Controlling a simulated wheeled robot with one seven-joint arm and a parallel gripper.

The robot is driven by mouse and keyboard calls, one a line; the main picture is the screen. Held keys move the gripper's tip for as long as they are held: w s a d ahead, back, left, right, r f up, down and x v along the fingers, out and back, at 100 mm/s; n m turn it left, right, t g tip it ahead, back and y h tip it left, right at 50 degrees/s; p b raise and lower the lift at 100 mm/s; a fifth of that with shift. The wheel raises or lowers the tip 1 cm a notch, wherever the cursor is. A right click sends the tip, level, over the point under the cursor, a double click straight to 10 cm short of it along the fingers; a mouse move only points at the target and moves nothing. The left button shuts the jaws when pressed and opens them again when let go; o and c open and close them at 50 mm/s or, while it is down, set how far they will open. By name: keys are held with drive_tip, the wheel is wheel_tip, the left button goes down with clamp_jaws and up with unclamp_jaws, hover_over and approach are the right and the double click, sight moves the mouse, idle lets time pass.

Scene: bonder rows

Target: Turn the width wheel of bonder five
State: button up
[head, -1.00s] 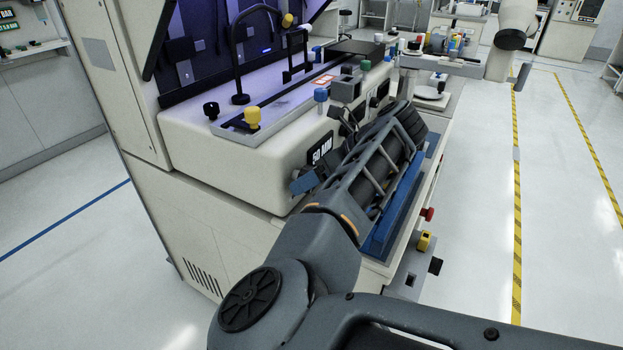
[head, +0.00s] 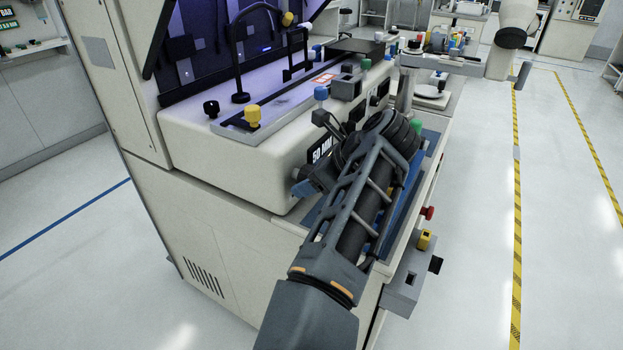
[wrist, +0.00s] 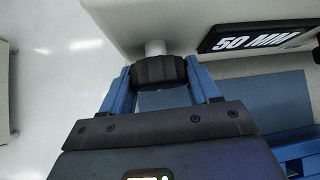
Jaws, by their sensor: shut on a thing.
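The width wheel (wrist: 160,73) is a black ribbed knob on a short pale shaft, at the upper middle of the wrist view. The shaft enters the cream front of the bonder (head: 240,160). My gripper (wrist: 162,85) has its blue fingers on either side of the wheel and is shut on it. In the head view my gripper (head: 303,188) is at the machine's front left, beside the 50 MM display (head: 321,149). The display also shows in the wrist view (wrist: 258,41), to the right of the wheel.
A blue mat (wrist: 275,100) lies on the ledge below the display. Yellow (head: 253,115), black and blue knobs stand on top of the machine. A red button (head: 428,213) and a yellow part project at the right side. The floor aisle to the right is clear.

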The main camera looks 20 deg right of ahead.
drive_tip(key=shift+a+f+n+t+h+b, duration=0.1)
drive_tip(key=shift+f+n+t+h+b, duration=0.2)
drive_tip(key=shift+n+t+h+b, duration=0.55)
drive_tip(key=n+t+h+b, duration=0.1)
drive_tip(key=b, duration=0.3)
drive_tip(key=shift+f+h, duration=0.1)
drive_tip(key=shift+h, duration=0.15)
drive_tip(key=n+t+h+b, duration=0.1)
drive_tip(key=t+b, duration=0.1)
drive_tip(key=b, duration=0.3)
drive_tip(key=n+t+h+b, duration=0.1)
drive_tip(key=n+h+b, duration=0.1)
drive_tip(key=b, duration=0.4)
drive_tip(key=shift+s+f+t, duration=0.1)
drive_tip(key=shift+f+t, duration=0.1)
drive_tip(key=shift+t, duration=0.15)
drive_tip(key=n+t+h+b, duration=0.1)
drive_tip(key=n+t+b, duration=0.1)
drive_tip(key=b, duration=0.5)
drive_tip(key=shift+n+t, duration=0.35)
drive_tip(key=shift+t, duration=0.25)
drive_tip(key=n+t+b, duration=0.2)
drive_tip(key=b, duration=0.1)
drive_tip(key=shift+r+n, duration=0.15)
drive_tip(key=shift+n, duration=0.15)
drive_tip(key=shift+r+n+t+y+b, duration=0.2)
drive_tip(key=shift+n+t+y+b, duration=0.1)
drive_tip(key=shift+n+t+b, duration=0.6)
drive_tip(key=shift+r, duration=0.1)
drive_tip(key=o, duration=1)
